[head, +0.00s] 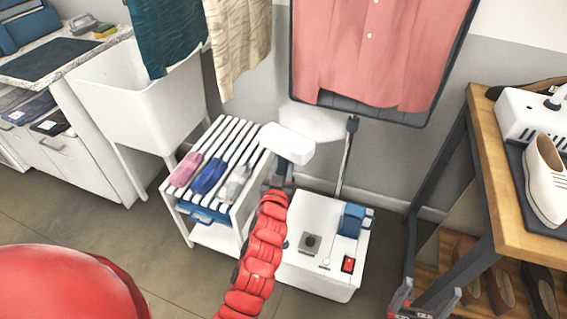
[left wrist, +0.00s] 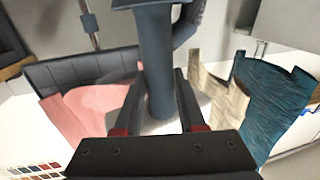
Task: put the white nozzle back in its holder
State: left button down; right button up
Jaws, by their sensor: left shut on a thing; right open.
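The white nozzle (head: 287,143) is up in the air in the middle of the head view, in front of the wall and above the white steamer base (head: 318,238). My left gripper (head: 278,184) is shut on its dark handle, which also shows between the fingers in the left wrist view (left wrist: 157,65). A thin pole (head: 346,160) rises behind the base, with a small dark bracket (head: 352,123) at its top that looks like the holder. The nozzle is apart from it, to its left. My right gripper (head: 430,294) is open and empty at the bottom right.
A pink shirt (head: 375,50) hangs on a dark board behind the pole. A teal garment (head: 165,35) and a cream one (head: 238,35) hang left. A white rack (head: 222,230) stands left of the base; a wooden table (head: 485,130) with shoes is right.

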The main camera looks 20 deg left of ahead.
pick_arm(q)
jog(key=c, duration=0.8)
grip_release()
jog(key=shift+f, duration=0.1)
